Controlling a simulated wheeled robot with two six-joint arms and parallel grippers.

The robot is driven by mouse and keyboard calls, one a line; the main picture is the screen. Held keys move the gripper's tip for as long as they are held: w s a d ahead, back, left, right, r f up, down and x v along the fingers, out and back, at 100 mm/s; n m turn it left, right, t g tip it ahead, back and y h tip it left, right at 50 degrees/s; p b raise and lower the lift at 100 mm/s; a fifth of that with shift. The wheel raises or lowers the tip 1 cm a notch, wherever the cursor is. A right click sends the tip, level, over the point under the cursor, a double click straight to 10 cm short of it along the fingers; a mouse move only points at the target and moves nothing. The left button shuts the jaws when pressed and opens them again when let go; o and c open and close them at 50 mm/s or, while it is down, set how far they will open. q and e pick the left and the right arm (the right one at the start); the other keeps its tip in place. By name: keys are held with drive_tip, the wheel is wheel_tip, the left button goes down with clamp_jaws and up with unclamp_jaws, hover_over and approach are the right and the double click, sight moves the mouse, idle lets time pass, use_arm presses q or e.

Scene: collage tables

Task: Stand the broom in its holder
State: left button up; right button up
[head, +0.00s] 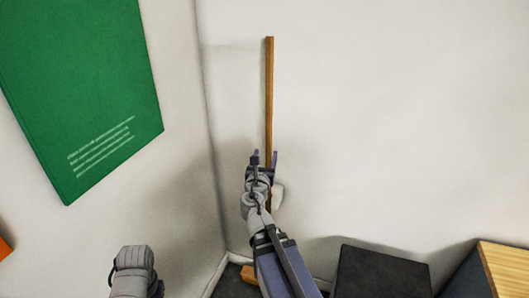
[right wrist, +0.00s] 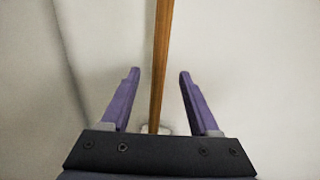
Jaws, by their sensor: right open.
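The broom's brown wooden handle (head: 269,90) stands upright close to the white wall, near the room corner. My right gripper (head: 264,157) is at its lower part. In the right wrist view the handle (right wrist: 162,40) runs between the two purple fingers of the open gripper (right wrist: 160,73), with a gap on each side. A small white piece on the wall (head: 279,196), partly hidden behind my right gripper, may be the holder. The broom's lower end is hidden by my right arm. My left gripper is not seen; only a grey part of my left arm shows at the bottom.
A green panel with white text (head: 85,90) hangs on the left wall. A dark box-like surface (head: 380,272) and a light wooden top (head: 505,268) stand at the lower right. A small brown piece (head: 248,272) lies low in the corner. The wall right of the handle is bare.

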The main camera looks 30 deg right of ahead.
drive_tip(key=shift+f, duration=0.1)
drive_tip(key=s+a+f+m+g+y, duration=0.2)
drive_tip(key=a+f+m+g, duration=0.2)
drive_tip(key=a+f+m, duration=0.3)
drive_tip(key=s+a+f+m+g+y, duration=0.1)
drive_tip(key=s+a+f+m+g, duration=0.2)
drive_tip(key=a+f+m, duration=0.45)
drive_tip(key=s+a+f+m+g+y, duration=0.3)
drive_tip(key=s+a+m, duration=0.2)
drive_tip(key=s+a, duration=0.2)
drive_tip(key=s+a+f+m+g+y, duration=0.3)
drive_tip(key=s+a, duration=0.4)
drive_tip(key=a, duration=0.4)
drive_tip(key=shift+s+a+f+m+g+y, duration=0.35)
drive_tip(key=shift+f+m+g, duration=0.35)
drive_tip(key=shift+m, duration=0.35)
drive_tip(key=shift+w+d, duration=0.1)
drive_tip(key=shift+d, duration=0.05)
